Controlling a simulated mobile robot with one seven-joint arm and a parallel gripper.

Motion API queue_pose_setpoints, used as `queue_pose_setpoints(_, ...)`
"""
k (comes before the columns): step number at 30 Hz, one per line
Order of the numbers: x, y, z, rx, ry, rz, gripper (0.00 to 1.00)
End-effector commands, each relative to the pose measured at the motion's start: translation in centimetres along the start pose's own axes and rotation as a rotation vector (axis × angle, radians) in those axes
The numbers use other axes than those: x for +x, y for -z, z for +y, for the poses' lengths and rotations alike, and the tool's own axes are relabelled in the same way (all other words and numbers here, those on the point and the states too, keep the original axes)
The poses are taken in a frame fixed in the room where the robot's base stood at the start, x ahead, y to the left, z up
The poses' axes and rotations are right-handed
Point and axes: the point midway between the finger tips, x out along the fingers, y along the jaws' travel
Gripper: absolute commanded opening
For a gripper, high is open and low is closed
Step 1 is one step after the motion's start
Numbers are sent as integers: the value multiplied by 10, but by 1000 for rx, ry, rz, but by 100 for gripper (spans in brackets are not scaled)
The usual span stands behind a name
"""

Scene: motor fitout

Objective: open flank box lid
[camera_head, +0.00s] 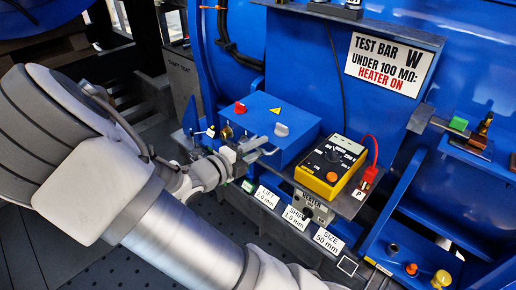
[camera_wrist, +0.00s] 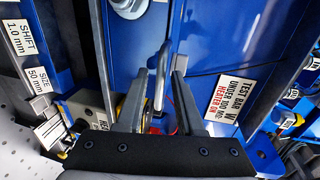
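The flank box is a blue box (camera_head: 265,122) on the shelf in the middle of the head view. Its lid looks closed. A red knob, a yellow warning triangle and a grey knob (camera_head: 281,129) show on it. My gripper (camera_head: 266,146) is at the box's near side, with its fingers pointing right toward it. In the wrist view my gripper (camera_wrist: 161,73) is open, its two grey fingers apart. A grey metal loop handle (camera_wrist: 161,78) shows between the fingers, with gaps visible beside it. I cannot tell how deep between them it sits.
A yellow meter (camera_head: 331,165) stands right of the box, with a red plug (camera_head: 369,178) beside it. Label plates (camera_head: 295,217) line the shelf's front edge. A test bar sign (camera_head: 389,65) is on the blue wall behind. A dark cable hangs behind the meter.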

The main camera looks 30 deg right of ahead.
Motion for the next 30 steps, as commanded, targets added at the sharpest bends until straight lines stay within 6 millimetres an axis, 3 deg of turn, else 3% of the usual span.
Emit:
queue_pose_setpoints(1, 0, 0, 0, 0, 0, 0, 25)
queue_pose_setpoints(5, 0, 0, 0, 0, 0, 0, 2)
queue_pose_setpoints(6, 0, 0, 0, 0, 0, 0, 0)
queue_pose_setpoints(30, 0, 0, 0, 0, 0, 0, 0)
